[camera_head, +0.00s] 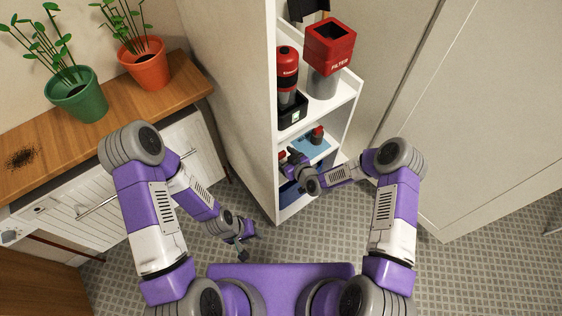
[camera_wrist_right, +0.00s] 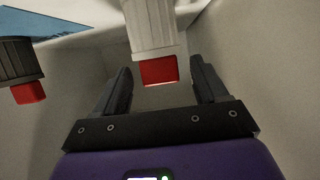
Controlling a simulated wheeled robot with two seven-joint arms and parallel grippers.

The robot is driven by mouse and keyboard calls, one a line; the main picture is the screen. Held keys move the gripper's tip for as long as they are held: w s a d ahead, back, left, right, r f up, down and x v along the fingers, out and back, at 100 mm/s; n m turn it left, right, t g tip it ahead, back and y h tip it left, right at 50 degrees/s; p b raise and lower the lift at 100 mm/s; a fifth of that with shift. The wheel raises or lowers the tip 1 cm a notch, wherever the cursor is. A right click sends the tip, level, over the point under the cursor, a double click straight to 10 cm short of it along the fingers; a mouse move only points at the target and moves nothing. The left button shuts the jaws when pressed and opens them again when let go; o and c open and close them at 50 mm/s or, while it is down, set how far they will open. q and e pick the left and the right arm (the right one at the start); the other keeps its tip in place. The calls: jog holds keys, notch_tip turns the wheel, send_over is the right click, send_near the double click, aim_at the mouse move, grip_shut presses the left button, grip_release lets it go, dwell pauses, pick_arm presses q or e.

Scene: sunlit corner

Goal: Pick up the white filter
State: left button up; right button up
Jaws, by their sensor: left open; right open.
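The white filter (camera_wrist_right: 150,28), a ribbed whitish cylinder with a red end (camera_wrist_right: 160,70), shows at the top middle of the right wrist view. My right gripper (camera_wrist_right: 162,78) is open, with its fingers on either side of the red end and gaps on both sides. In the head view my right gripper (camera_head: 296,158) is at the shelf opening, and I cannot clearly make out the white filter there. My left gripper (camera_head: 247,243) is open and empty, low over the floor.
A dark filter with a red end (camera_wrist_right: 18,62) is left of the white one, near a blue mat (camera_wrist_right: 50,20). The white shelf unit (camera_head: 345,98) holds a red FILTER box (camera_head: 330,42) and a red-black device (camera_head: 288,75) above. Shelf walls flank my right gripper.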

jog(key=c, duration=1.1)
jog(key=shift+r, duration=0.1)
jog(key=shift+c, duration=0.2)
